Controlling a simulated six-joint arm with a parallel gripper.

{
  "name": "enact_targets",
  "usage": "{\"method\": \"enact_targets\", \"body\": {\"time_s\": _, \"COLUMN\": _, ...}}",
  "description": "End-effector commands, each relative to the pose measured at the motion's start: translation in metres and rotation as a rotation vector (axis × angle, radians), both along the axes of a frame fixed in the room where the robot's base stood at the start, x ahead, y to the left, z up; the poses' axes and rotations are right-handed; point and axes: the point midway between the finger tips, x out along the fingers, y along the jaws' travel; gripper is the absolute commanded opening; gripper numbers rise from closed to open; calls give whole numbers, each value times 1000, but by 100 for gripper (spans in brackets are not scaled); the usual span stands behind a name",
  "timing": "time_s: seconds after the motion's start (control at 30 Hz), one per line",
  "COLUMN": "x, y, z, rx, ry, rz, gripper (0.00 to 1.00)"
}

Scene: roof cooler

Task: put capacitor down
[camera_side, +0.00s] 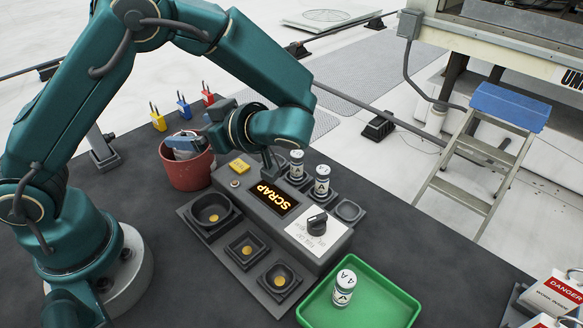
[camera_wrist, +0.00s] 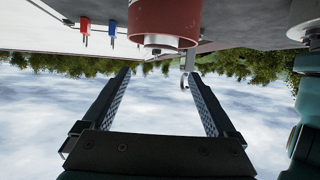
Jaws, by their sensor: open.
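My gripper (camera_side: 184,143) is over the red bucket (camera_side: 187,170) in the side view. In the wrist view its two fingers (camera_wrist: 158,73) stand wide apart with nothing held between them. A third white capacitor (camera_side: 344,288) stands in the green tray (camera_side: 402,308). The tester display (camera_side: 273,200) reads SCRAP. The bucket also shows in the wrist view (camera_wrist: 165,18), upside down; its contents are mostly hidden.
Empty sockets (camera_side: 212,212) line the tester's near side, and one empty socket (camera_side: 348,211) is at its right end. A black knob (camera_side: 317,223) stands up from the tester. Yellow, blue and red padlocks (camera_side: 183,106) are behind the bucket. Danger signs (camera_side: 560,290) are at right.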

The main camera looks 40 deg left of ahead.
Motion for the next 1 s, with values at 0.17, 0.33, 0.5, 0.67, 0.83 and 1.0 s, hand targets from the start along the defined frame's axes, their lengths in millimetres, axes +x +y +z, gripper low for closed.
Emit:
{"method": "enact_targets", "body": {"time_s": 0.17, "x": 4, "y": -23, "z": 9, "rx": 1, "ry": -1, "rz": -2, "gripper": 92}}
{"method": "enact_targets", "body": {"time_s": 0.33, "x": 5, "y": -33, "z": 14, "rx": -4, "ry": 4, "rz": -1, "gripper": 92}}
{"method": "enact_targets", "body": {"time_s": 0.5, "x": -3, "y": -30, "z": 20, "rx": -121, "ry": 108, "rz": -32, "gripper": 92}}
{"method": "enact_targets", "body": {"time_s": 0.67, "x": -24, "y": -28, "z": 26, "rx": -390, "ry": 309, "rz": -169, "gripper": 92}}
{"method": "enact_targets", "body": {"time_s": 0.83, "x": -47, "y": -35, "z": 31, "rx": -663, "ry": 470, "rz": -435, "gripper": 92}}
{"method": "enact_targets", "body": {"time_s": 1.0, "x": -64, "y": -50, "z": 35, "rx": -830, "ry": 538, "rz": -784, "gripper": 92}}
